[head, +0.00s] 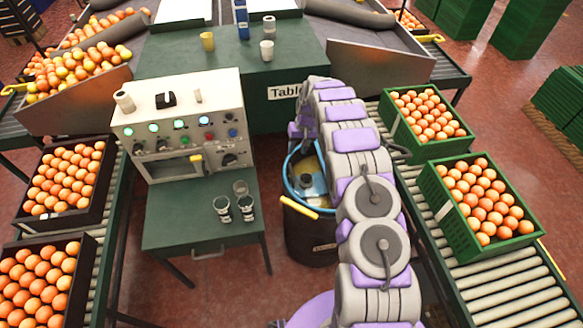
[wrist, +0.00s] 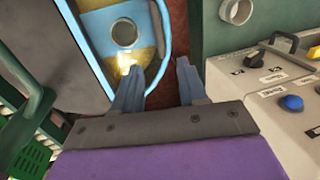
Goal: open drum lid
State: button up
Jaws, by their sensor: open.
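The dark drum (head: 310,240) stands between the control desk and the right conveyor, partly behind my arm. Its blue rim (head: 289,178) surrounds a blue and yellow round area with a grey centre. I cannot tell whether this area is the lid or the inside. A yellow handle (head: 298,207) sticks out at the front rim. In the wrist view the blue rim (wrist: 166,38) curves just ahead of my gripper (wrist: 157,68), which is open, with nothing seen between its fingers. The left finger overlaps the rim area; contact is unclear. My arm hides the gripper in the head view.
The control panel (head: 183,125) is left of the drum, with several cups on the green desk (head: 185,225) below. Green crates (head: 480,200) of oranges line the right conveyor. Dark crates (head: 65,180) line the left one. A labelled green table (head: 215,60) stands behind.

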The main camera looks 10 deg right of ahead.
aim_at(291, 169)
jog(key=f, duration=0.3)
jog(key=a+f+b, duration=0.1)
jog(key=f, duration=0.3)
jog(key=a+f, duration=0.1)
jog(key=f, duration=0.3)
jog(key=shift+f, duration=0.15)
grip_shut()
